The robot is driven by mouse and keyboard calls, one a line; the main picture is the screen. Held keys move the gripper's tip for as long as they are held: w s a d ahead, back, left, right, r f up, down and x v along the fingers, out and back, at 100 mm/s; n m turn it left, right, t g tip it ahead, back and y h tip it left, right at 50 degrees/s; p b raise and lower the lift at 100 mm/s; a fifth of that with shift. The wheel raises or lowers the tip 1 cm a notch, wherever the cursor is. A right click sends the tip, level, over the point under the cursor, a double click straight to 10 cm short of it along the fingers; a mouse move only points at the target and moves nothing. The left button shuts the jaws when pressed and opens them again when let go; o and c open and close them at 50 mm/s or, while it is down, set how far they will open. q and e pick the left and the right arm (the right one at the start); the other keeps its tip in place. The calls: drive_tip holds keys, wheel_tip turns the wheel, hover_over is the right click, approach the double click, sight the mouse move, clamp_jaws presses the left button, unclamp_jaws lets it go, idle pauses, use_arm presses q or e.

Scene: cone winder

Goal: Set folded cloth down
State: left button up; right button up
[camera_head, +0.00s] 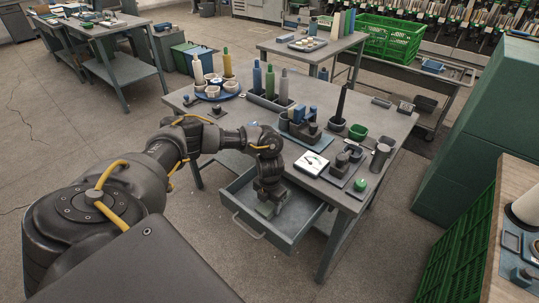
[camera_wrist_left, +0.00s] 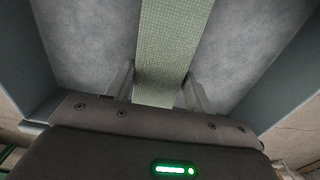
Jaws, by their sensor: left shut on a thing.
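My left gripper (camera_head: 268,203) reaches down into the open drawer (camera_head: 245,234) under the front of the table. It is shut on the folded cloth. In the left wrist view the cloth (camera_wrist_left: 172,45) is a pale green woven strip between the two fingers and extends away from them. The grey drawer floor (camera_wrist_left: 85,40) shows on both sides of it. In the head view the cloth is mostly hidden by the gripper, and I cannot tell whether it touches the drawer floor. My right gripper is not in view.
The drawer side walls stand close around the gripper. A green cabinet (camera_head: 480,140) stands to the right. Open floor lies in front of the drawer.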

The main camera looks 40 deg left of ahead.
sight(269, 205)
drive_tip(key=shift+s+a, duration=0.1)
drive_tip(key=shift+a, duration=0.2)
use_arm(q)
drive_tip(key=shift+f, duration=0.15)
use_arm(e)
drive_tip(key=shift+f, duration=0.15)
use_arm(q)
drive_tip(key=o, duration=1)
drive_tip(key=shift+c, duration=0.2)
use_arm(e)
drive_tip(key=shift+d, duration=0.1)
use_arm(q)
drive_tip(key=shift+r, duration=0.25)
wheel_tip(269, 205, up, 12)
drive_tip(key=p, duration=0.1)
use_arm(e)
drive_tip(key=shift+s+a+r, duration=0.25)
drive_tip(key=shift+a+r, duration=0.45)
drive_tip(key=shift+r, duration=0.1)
